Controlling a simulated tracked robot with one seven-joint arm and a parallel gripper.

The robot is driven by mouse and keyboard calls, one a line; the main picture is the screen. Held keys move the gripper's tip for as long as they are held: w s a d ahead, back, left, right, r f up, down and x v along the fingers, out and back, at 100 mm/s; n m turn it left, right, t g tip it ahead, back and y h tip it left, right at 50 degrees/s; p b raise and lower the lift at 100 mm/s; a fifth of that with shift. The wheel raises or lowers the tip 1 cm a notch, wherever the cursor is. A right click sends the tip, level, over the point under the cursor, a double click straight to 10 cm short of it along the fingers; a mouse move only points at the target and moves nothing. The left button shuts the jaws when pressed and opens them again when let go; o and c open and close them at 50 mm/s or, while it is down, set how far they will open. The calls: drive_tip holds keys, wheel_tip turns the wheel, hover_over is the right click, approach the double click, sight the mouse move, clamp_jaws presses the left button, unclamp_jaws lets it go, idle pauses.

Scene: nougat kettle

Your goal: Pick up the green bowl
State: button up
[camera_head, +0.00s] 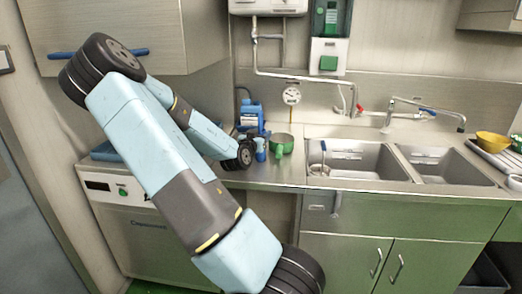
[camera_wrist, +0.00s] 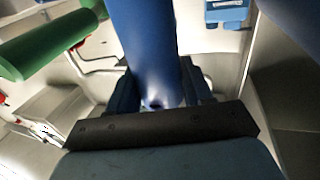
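A small green bowl-like vessel (camera_head: 282,142) stands on the counter, left of the sink, with a brighter green part on its front. My gripper is at the end of my arm, just left of it in the head view, too small to make out clearly. In the wrist view my gripper (camera_wrist: 158,100) shows dark fingers on either side of a blue cylinder (camera_wrist: 148,45). The cylinder covers the space between the fingertips, so I cannot tell whether they touch it. A thick green cylindrical part (camera_wrist: 45,45) lies to the left, apart from the fingers; which object it belongs to is unclear.
A blue bottle (camera_head: 250,115) stands behind my gripper near the wall. A double sink (camera_head: 355,160) lies to the right, with a tap (camera_head: 425,110) above. A yellow bowl (camera_head: 492,140) is at the far right. My arm crosses in front of the counter's left side.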

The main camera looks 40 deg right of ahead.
clamp_jaws()
drive_tip(key=shift+r, duration=0.1)
idle(0.3)
